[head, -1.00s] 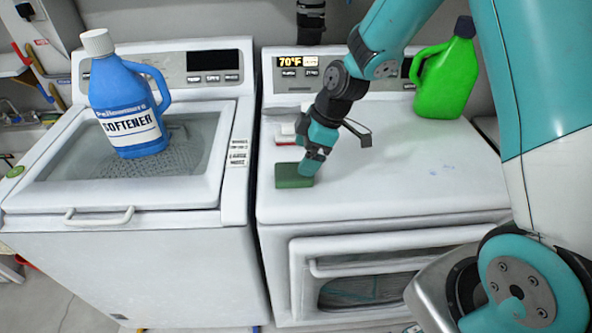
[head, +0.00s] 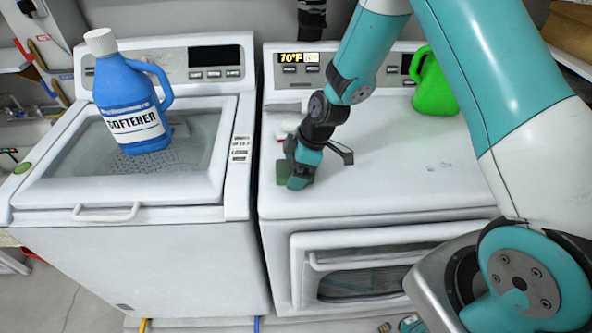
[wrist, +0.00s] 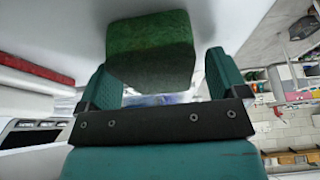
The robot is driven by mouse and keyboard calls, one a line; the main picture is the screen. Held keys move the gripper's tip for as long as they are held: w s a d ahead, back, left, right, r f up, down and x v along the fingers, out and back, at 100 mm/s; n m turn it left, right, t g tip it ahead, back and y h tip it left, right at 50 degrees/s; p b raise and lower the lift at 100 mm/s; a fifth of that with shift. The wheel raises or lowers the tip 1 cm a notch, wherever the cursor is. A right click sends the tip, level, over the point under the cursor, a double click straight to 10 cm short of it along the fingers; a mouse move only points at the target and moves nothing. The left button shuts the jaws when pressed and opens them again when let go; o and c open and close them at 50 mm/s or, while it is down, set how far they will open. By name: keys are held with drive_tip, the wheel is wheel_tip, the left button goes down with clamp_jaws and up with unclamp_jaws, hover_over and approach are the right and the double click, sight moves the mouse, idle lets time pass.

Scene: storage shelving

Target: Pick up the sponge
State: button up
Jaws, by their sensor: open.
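The green sponge (head: 281,172) lies on the white top of the right-hand machine, near its front left edge. My gripper (head: 299,180) is down at the sponge and hides much of it in the head view. In the wrist view the sponge (wrist: 151,48) is a green block ahead of my gripper (wrist: 163,75), between the lines of its two teal fingers. The fingers are apart, with a gap at each side of the sponge's near end. I cannot tell how deep the sponge sits between them.
A red and white item (head: 284,130) lies behind the sponge. A green jug (head: 436,85) stands at the back right of the same machine top. A blue softener bottle (head: 128,98) stands on the left machine's lid (head: 75,195). The right machine's top (head: 400,180) is clear at the middle and front.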

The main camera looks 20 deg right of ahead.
drive_tip(key=shift+f, duration=0.2)
drive_tip(key=shift+c, duration=0.4)
drive_tip(key=c, duration=1)
wheel_tip(320, 180, up, 20)
drive_tip(key=b, duration=0.3)
drive_tip(key=shift+r, duration=0.25)
